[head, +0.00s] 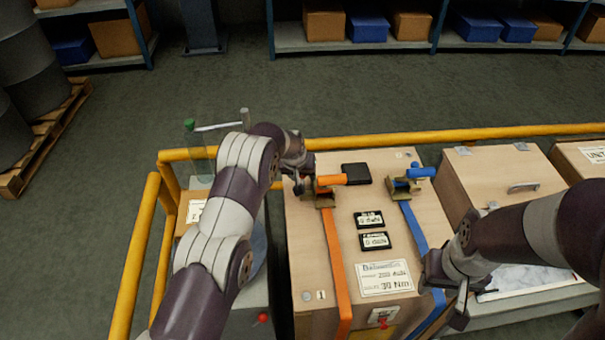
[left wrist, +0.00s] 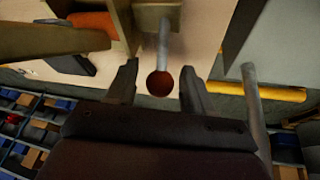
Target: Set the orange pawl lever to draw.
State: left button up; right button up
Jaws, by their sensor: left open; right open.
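The orange strap (head: 335,265) runs over a wooden crate, with a brass ratchet (head: 325,198) and an orange handle (head: 331,180) at its far end. In the left wrist view, a short grey pawl lever with an orange-red ball knob (left wrist: 160,83) sticks out from the ratchet body. My left gripper (head: 299,186) is at the left side of the orange ratchet. Its fingers (left wrist: 158,85) are open on either side of the knob, with gaps showing. In the head view the lever is mostly hidden by the gripper. My right gripper (head: 447,302) is open and empty by the crate's right side.
A blue strap (head: 413,228) with its own ratchet and blue handle (head: 421,171) lies to the right. Two small displays (head: 371,230) and a label plate (head: 385,278) are on the crate. A yellow rail (head: 400,138) runs behind. Another wooden box (head: 500,175) stands at right.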

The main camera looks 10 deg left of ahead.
pick_arm(q)
jog(key=shift+r, duration=0.1)
grip_shut()
